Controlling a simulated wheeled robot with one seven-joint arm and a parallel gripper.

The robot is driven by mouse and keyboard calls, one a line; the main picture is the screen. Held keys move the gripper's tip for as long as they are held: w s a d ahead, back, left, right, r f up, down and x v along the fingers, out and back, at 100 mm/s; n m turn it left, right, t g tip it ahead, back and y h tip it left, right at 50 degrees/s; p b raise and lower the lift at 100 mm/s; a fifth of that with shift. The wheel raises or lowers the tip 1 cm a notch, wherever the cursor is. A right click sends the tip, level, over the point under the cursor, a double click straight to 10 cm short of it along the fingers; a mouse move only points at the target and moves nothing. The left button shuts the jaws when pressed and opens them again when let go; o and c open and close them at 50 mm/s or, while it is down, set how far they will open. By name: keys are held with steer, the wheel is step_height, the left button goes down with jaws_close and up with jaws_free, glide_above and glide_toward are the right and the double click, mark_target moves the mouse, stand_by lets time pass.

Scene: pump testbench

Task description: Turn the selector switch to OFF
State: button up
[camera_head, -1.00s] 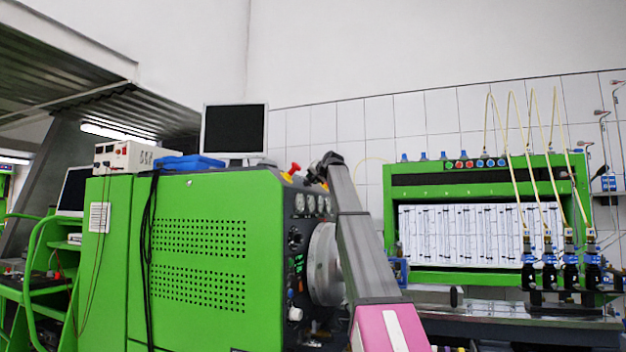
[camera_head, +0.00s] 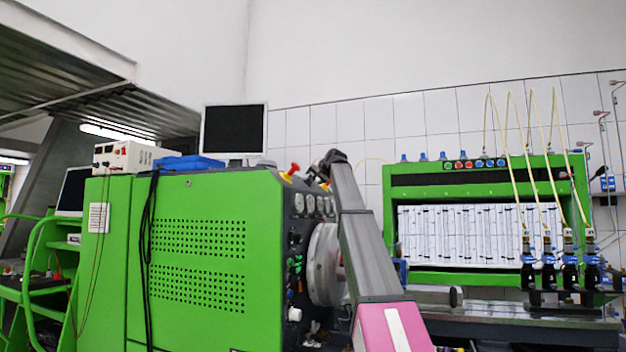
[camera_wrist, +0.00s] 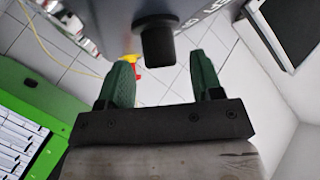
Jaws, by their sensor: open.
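A black knob (camera_wrist: 157,40), which looks like the selector switch, stands out from a dark grey panel face (camera_wrist: 110,15) in the wrist view. Partial pale lettering shows on the panel beside it; I cannot read the switch position. My gripper (camera_wrist: 160,72) has two green fingers set wide apart, one on each side of the knob's outer end. I see no clear contact with the knob. In the head view my gripper (camera_head: 323,163) is at the top right corner of the green test bench (camera_head: 195,225), small and partly hidden by my arm; the switch cannot be made out there.
A red and yellow emergency stop button (camera_head: 291,171) sits close left of my gripper; a red and yellow part (camera_wrist: 130,60) also shows behind the left finger in the wrist view. A monitor (camera_head: 234,130) stands on the bench. A green rack with tubes (camera_head: 480,278) is at right.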

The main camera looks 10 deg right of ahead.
steer(key=v, duration=0.8)
steer(key=shift+s, duration=0.2)
